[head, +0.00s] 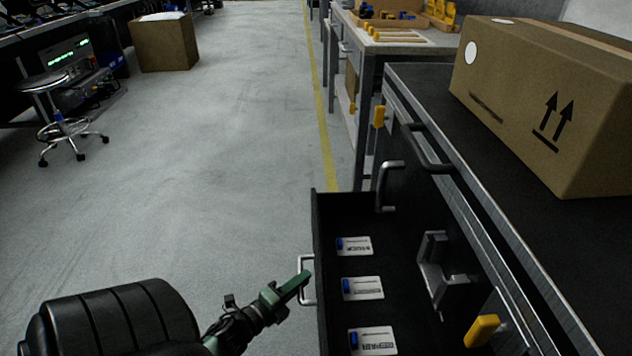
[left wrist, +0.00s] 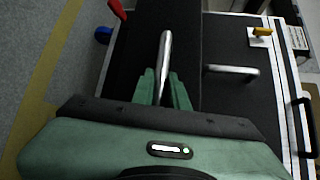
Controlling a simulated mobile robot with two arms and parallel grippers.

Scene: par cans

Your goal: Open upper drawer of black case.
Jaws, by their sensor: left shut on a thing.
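The black case (head: 392,82) stands at the right with a drawer (head: 316,225) pulled out to the left. The drawer is open at the top, and its dark floor shows. My left gripper (head: 300,284) is shut on the metal drawer handle (head: 307,262) on the drawer's outer face. In the left wrist view the green fingers (left wrist: 165,88) close around the drawer handle's bar (left wrist: 165,50). My right gripper is not in view.
Several white cards with blue marks (head: 355,246) lie in the drawer. A cardboard box (head: 550,105) sits on the case. Orange latches (head: 379,117) stick out from its side. A workbench (head: 392,40) stands behind. The floor at left is clear up to a stool (head: 60,120).

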